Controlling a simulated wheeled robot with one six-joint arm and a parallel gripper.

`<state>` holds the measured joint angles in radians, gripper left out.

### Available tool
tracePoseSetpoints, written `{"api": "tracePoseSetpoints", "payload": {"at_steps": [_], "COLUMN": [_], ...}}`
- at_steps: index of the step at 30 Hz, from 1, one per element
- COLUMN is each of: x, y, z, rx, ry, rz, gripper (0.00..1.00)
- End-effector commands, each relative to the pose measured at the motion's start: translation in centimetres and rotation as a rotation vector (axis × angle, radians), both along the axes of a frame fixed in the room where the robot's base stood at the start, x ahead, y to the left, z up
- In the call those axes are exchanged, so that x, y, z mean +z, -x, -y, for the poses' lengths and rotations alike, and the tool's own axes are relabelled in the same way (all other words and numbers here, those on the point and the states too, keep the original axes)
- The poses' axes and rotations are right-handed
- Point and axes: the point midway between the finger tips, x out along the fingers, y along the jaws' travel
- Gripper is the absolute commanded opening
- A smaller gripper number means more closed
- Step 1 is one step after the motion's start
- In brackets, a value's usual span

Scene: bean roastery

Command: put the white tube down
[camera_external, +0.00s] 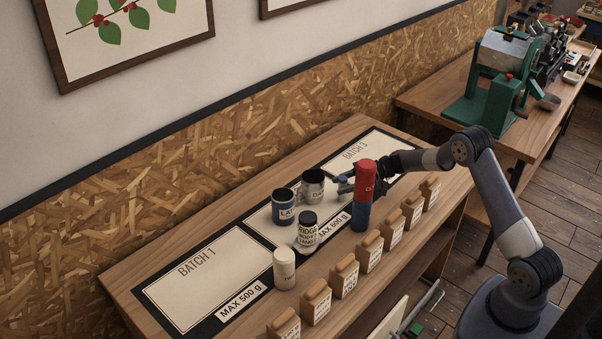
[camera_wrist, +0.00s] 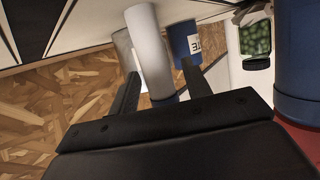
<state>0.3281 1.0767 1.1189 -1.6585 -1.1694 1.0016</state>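In the wrist view the white tube (camera_wrist: 148,45), a long plain cylinder, is between the two black fingers of my gripper (camera_wrist: 160,72). The gripper looks shut on it near one end, though the contact is not clear. In the external view my gripper (camera_external: 345,184) is over the rear part of the worktop, between the metal can and the red-and-blue cylinder. I cannot make out the tube there.
Beside my gripper stand a metal can (camera_external: 313,188), a blue can (camera_external: 284,208) and a red-and-blue cylinder (camera_external: 365,185). A black-lidded jar (camera_external: 306,235) and cream cylinder (camera_external: 284,271) stand nearer. The Batch 1 panel (camera_external: 207,286) is clear.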

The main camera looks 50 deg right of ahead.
Motion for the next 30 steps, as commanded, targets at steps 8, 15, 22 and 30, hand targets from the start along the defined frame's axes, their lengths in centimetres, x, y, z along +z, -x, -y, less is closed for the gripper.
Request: {"api": "tracePoseSetpoints", "payload": {"at_steps": [8, 15, 22, 30], "x": [0.4, 1.6, 3.0, 3.8], "y": [0.1, 2.5, 5.1, 6.6], "z": [0.2, 3.8, 7.4, 9.3], "rx": [-0.001, -0.004, -0.004, -0.001], "ry": [0.0, 0.001, 0.001, 0.0], "rz": [-0.001, 0.002, 0.001, -0.001], "gripper": [0.46, 0.46, 0.46, 0.51]}}
